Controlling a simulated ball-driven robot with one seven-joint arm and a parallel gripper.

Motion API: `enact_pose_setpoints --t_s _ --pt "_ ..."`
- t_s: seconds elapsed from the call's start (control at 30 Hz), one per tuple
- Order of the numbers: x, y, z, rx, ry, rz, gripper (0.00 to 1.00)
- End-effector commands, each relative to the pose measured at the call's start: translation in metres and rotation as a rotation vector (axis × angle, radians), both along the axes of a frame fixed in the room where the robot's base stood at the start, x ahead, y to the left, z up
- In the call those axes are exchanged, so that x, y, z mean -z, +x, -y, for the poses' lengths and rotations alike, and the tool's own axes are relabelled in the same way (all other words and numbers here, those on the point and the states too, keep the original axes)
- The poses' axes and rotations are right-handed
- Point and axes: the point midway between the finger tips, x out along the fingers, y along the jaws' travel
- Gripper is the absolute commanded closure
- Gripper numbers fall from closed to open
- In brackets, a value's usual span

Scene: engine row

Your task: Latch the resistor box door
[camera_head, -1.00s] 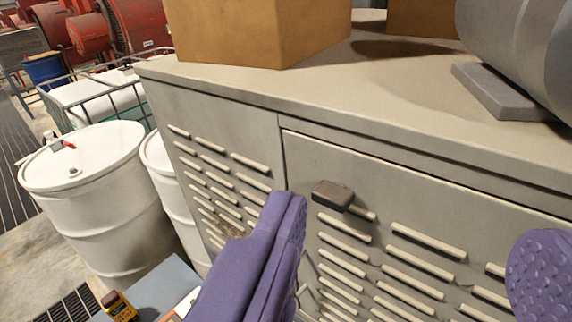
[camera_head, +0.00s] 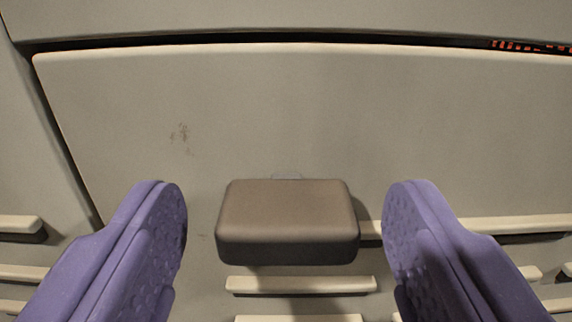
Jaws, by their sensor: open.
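The resistor box door (camera_head: 330,120) is a beige-grey louvred panel that fills most of the view. A brown block-shaped latch knob (camera_head: 288,220) stands out from the door at the middle of the view, with a small grey piece showing just above it. My gripper (camera_head: 285,215) is open, with one purple padded finger to the left of the knob and one to the right. There is a visible gap on each side in the picture. I cannot tell how far the fingertips are from the door.
A dark seam (camera_head: 300,42) runs along the door's top edge below the box's upper rail, with small orange-red marks at its right end. Another seam runs down the left edge. Raised louvres (camera_head: 300,285) lie below and beside the knob.

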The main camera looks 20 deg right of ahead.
Motion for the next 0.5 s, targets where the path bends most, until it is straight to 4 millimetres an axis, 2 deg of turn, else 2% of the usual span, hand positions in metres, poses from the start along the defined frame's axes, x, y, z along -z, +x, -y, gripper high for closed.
enact_pose_setpoints --t_s 0.1,0.33,0.5 --pt "-0.0006 0.0063 0.0023 0.0 0.0 0.001 0.3" --pt "-0.0008 0.0069 0.0023 -0.001 0.001 0.001 0.3" --pt "-0.0008 0.0069 0.0021 -0.001 0.001 0.001 0.69"
